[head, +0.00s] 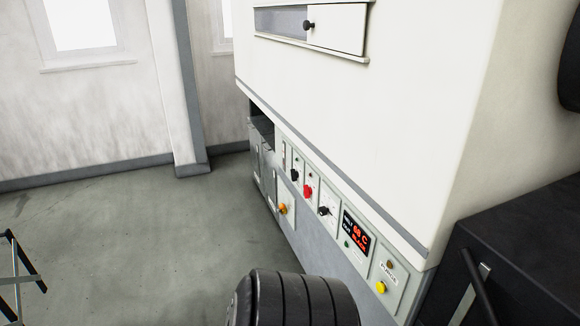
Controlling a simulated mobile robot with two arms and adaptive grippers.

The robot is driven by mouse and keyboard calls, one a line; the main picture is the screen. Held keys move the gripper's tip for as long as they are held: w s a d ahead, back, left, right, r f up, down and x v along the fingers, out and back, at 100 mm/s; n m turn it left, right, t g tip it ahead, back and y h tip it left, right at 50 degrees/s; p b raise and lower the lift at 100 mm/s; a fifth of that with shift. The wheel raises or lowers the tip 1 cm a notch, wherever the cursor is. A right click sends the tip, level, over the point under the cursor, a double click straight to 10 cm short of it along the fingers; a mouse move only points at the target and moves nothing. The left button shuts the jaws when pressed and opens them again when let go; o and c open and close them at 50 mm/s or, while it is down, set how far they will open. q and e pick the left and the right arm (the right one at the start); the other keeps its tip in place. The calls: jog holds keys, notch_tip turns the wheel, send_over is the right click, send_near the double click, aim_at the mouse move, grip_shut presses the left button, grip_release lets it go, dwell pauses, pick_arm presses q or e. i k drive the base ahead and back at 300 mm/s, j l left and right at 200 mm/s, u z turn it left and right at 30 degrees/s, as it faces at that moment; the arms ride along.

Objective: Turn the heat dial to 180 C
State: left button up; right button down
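The control panel runs along the lower side of a large white machine. A black pointer knob (324,211) on a pale scale plate sits near the panel's middle and looks like the heat dial. Its markings are too small to read. A dark display (356,235) to its right shows red digits, apparently 66 C, above a smaller red line that I cannot read. Neither of my grippers is in view, and nothing touches the knob.
Another black knob (294,174), a red knob (308,191), an orange knob (283,209) and a yellow button (381,287) are on the machine's front. A black ribbed cylinder (300,296) fills the bottom middle. A black cabinet (530,255) stands right. Open floor (130,240) lies left.

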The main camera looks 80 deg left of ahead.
aim_at(323, 211)
jog(key=u, duration=2.45)
